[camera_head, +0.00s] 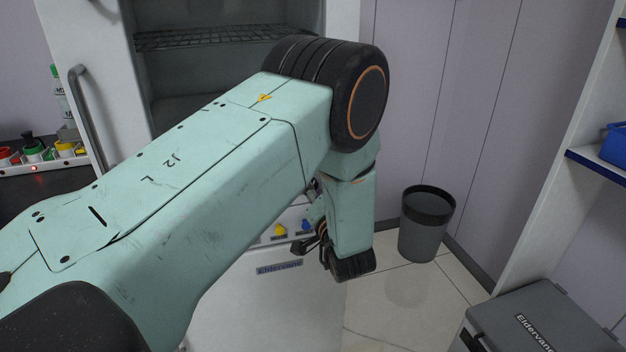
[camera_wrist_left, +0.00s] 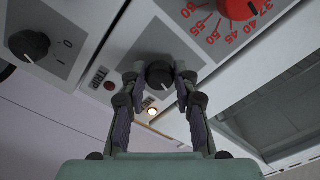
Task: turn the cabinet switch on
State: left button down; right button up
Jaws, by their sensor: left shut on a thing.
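In the left wrist view my left gripper (camera_wrist_left: 160,82) is shut on a black rotary switch (camera_wrist_left: 160,71) on the pale cabinet panel, one finger on each side. A small lamp (camera_wrist_left: 153,111) below the switch glows warm white; the label beside it is partly covered by a finger. A dark reddish lamp (camera_wrist_left: 109,86) marked TRIP is to the left and looks unlit. In the head view my left gripper (camera_head: 311,243) is at the front of the white cabinet (camera_head: 260,310), partly hidden by my arm. My right gripper is not in view.
A second black knob (camera_wrist_left: 29,45) marked 0 and I and a red numbered dial (camera_wrist_left: 240,8) flank the held switch. A bin (camera_head: 427,225) stands on the floor to the right, and a grey case (camera_head: 540,315) is at lower right. Tiled floor between them is free.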

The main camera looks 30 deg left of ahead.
pick_arm(q)
jog(key=shift+r+m+p, duration=0.1)
jog(key=shift+m+p, duration=0.5)
jog(key=shift+m, duration=0.5)
jog(key=c, duration=1)
grip_release()
jog(key=shift+d, duration=0.1)
jog(key=v, duration=0.7)
jog(key=shift+s+d, duration=0.1)
jog(key=shift+s, duration=0.05)
